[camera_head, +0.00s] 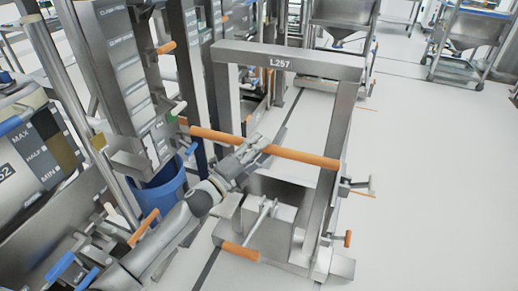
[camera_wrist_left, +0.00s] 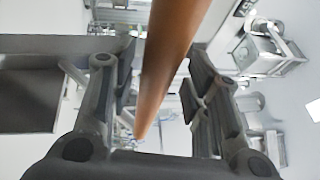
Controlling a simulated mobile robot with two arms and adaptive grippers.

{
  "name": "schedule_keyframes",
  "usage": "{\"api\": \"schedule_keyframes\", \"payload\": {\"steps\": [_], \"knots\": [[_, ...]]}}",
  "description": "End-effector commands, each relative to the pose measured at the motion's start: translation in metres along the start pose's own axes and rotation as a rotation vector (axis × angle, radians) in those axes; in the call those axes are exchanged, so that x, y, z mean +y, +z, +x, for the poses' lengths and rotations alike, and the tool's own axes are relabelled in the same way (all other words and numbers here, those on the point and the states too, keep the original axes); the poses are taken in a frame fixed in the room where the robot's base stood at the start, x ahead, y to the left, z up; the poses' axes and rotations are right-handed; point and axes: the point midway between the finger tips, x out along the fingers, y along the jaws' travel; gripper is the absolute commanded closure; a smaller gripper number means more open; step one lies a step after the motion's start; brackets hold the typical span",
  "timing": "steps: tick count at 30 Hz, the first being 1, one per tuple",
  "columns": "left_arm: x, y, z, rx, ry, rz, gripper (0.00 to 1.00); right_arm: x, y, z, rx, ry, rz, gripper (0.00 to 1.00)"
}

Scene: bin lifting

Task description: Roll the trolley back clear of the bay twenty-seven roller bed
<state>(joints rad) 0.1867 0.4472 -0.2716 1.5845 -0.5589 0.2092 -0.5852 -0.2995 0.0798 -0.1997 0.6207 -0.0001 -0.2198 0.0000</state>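The trolley is a steel frame with L257 on its top beam (camera_head: 287,62). Its orange handlebar (camera_head: 305,156) runs across the frame. My left gripper (camera_head: 268,143) is at the middle of this bar. In the left wrist view the bar (camera_wrist_left: 168,65) passes between the two open fingers (camera_wrist_left: 160,85), with gaps on both sides. The trolley's base (camera_head: 285,245) stands on the floor, partly hidden by my left arm. I cannot make out a roller bed or a bay twenty-seven label. My right gripper is not in view.
Steel columns and a labelled panel (camera_head: 122,60) stand close on the left, with a blue bucket (camera_head: 163,195) below. A tank marked MAX, HALF and MIN (camera_head: 35,150) is at far left. Hopper carts (camera_head: 470,40) stand at the back. The pale floor (camera_head: 430,190) on the right is clear.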

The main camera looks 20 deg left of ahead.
Motion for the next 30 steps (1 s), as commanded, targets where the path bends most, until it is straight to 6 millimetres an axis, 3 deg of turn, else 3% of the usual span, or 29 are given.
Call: {"api": "schedule_keyframes", "payload": {"steps": [13, 30], "knots": [[0.001, 0.000, -0.009, -0.001, 0.001, 0.000, 0.52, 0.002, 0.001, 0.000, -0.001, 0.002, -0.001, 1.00], [0.001, 0.000, -0.102, 0.000, 0.003, 0.000, 0.52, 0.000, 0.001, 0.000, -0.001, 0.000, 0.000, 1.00]]}}
